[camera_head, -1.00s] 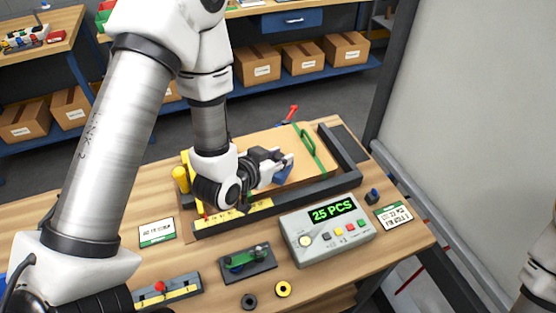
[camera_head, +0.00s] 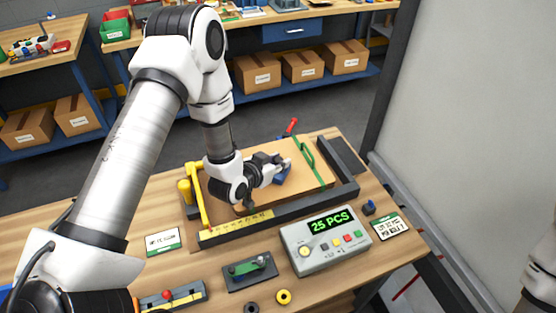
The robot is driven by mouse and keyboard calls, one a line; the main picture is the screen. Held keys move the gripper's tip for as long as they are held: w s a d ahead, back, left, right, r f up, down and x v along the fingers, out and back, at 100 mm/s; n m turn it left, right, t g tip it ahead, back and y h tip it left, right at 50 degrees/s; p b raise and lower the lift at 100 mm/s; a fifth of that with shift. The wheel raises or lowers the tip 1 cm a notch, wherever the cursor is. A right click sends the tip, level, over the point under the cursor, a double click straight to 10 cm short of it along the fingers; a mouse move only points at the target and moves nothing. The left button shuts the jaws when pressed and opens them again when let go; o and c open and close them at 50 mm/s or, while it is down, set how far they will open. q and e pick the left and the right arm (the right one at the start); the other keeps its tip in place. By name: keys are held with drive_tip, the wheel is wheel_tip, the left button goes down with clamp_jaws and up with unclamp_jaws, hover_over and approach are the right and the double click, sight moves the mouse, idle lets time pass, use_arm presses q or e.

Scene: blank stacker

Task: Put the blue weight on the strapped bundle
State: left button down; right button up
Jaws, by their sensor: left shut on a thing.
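The bundle (camera_head: 266,152) is a flat brown stack on the dark-framed stacker bed, with a green strap (camera_head: 309,158) across its right part. The blue weight (camera_head: 281,178) is a small blue block between the fingers of my left gripper (camera_head: 281,172). The left gripper is shut on it, over the bundle just left of the strap. I cannot tell whether the weight touches the bundle. My wrist hides part of the bundle's left side. My right gripper is out of view; only a piece of that arm shows at the right edge.
A yellow bar (camera_head: 196,194) stands at the stacker's left end, and a red-tipped lever (camera_head: 291,126) behind it. A counter box (camera_head: 326,241) reading 25 PCS sits in front. A small green-topped device (camera_head: 249,271) and label cards lie nearby. A pale panel (camera_head: 465,110) stands at right.

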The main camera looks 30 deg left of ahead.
use_arm(q)
drive_tip(key=c, duration=0.9)
unclamp_jaws()
drive_tip(key=shift+r, duration=0.2)
drive_tip(key=shift+s, duration=0.35)
drive_tip(key=b+v, duration=0.1)
drive_tip(key=v, duration=0.7)
drive_tip(key=shift+s, duration=0.2)
drive_tip(key=p+v, duration=0.3)
drive_tip(key=shift+r, duration=0.1)
